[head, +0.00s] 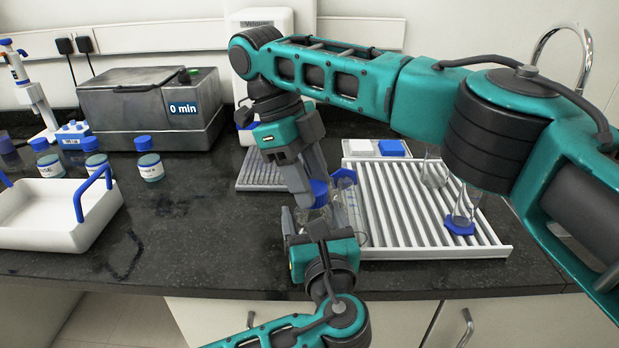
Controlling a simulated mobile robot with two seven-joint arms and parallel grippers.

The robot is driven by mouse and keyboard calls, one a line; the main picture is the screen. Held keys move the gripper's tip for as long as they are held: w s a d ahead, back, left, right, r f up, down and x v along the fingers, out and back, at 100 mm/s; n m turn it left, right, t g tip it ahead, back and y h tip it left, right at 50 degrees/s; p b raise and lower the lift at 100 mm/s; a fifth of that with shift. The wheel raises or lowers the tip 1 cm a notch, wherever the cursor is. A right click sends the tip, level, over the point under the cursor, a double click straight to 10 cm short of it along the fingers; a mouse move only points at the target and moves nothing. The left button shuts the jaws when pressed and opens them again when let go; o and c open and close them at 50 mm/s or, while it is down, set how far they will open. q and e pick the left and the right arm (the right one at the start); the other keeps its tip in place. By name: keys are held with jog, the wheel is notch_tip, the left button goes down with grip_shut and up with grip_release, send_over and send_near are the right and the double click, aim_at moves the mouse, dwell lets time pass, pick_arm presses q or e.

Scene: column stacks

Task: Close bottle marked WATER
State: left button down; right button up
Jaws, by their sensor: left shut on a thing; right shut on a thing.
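A clear bottle (312,214) stands near the front of the dark bench, mostly hidden between my grippers. No WATER label on it can be read. A blue cap (319,190) is at its top; I cannot tell whether it is seated or how tightly. My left gripper (303,222), reaching in from below, is shut on the bottle's body. My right gripper (312,194) points down from above and is shut on the blue cap.
A white drying rack (490,240) with glassware stands right of the bottle, and a clear cylinder (349,205) is close beside it. Several blue-capped bottles (150,168), a white tray (60,238) with blue handles and a water bath (140,110) are left.

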jog(key=o, duration=1)
jog(key=shift+r, duration=2.25)
